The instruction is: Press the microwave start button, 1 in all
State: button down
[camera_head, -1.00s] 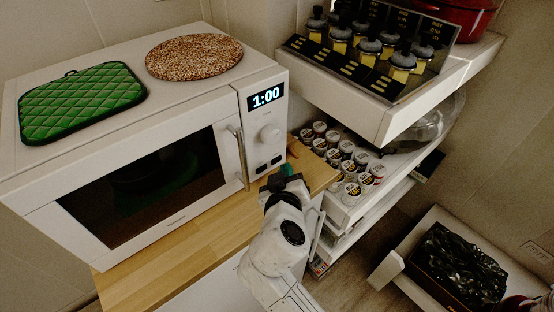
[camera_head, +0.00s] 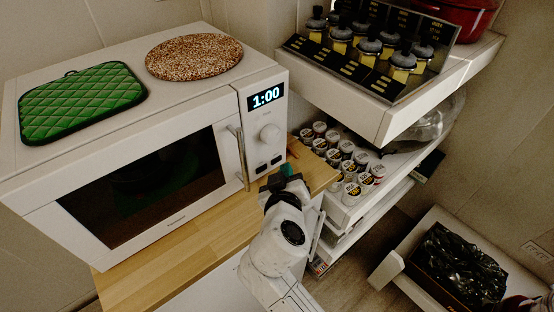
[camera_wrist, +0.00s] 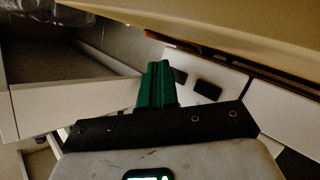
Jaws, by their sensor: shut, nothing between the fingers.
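The white microwave (camera_head: 150,215) stands on a wooden counter, its door shut and its display (camera_head: 265,97) reading 1:00. Its control panel has a round knob (camera_head: 270,134) and, below, two dark buttons, a left one (camera_head: 262,168) and a right one (camera_head: 276,160). In the wrist view, two dark buttons (camera_wrist: 207,89) show on the pale panel, just right of the fingers. I cannot read which is start. My gripper (camera_head: 289,171) has green fingers, shut and empty, at the panel's lower right. The fingers (camera_wrist: 157,66) look apart from the buttons, though the exact gap is unclear.
The vertical door handle (camera_head: 240,158) juts out left of the buttons. A shelf with several capped jars (camera_head: 370,48) is at upper right, with several small cups (camera_head: 350,165) below it. A green mat (camera_head: 80,100) and a round speckled trivet (camera_head: 194,57) lie atop the microwave.

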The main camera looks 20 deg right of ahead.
jog(key=shift+w+a, duration=0.15)
jog(key=shift+w, duration=0.25)
